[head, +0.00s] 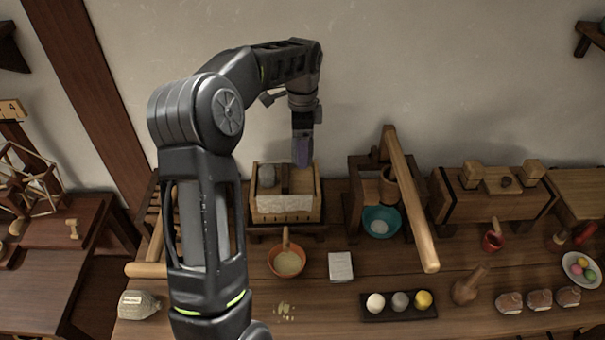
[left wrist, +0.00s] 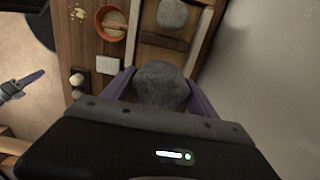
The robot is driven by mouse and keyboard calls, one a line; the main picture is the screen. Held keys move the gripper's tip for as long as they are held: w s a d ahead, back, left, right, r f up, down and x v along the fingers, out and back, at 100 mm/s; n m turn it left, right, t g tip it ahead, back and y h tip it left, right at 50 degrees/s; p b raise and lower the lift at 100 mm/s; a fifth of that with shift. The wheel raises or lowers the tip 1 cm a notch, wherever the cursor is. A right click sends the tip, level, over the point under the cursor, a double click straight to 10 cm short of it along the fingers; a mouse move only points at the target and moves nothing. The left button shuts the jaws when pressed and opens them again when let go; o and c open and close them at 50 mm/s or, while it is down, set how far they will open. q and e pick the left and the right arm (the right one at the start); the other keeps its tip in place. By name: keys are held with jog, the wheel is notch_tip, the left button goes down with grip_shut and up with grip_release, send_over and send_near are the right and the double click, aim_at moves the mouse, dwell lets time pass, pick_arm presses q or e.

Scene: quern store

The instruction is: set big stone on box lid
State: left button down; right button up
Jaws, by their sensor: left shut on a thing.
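My left gripper (head: 302,155) is above the right part of an open-topped wooden box (head: 286,217). In the left wrist view its purple fingers (left wrist: 160,92) are shut on a rough grey stone (left wrist: 161,76). The head view does not clearly show this stone. A second grey stone (head: 267,175) rests on the left part of the wooden lid inside the box, and it also shows in the left wrist view (left wrist: 172,13). A dark bar (left wrist: 163,41) crosses the lid. A grey gripper with a purple finger, likely my right (left wrist: 22,86), is at the left wrist view's left edge.
A bowl with a spoon (head: 287,262) and a white card (head: 341,267) lie in front of the box. A wooden press with a long lever (head: 410,200) stands to its right. A dark tray (head: 399,309) holds three balls. The wall is close behind.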

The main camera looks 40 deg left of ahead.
pick_arm(q)
notch_tip(320, 180, down, 4)
jog(key=shift+f+p, duration=0.2)
jog(key=shift+p, duration=0.1)
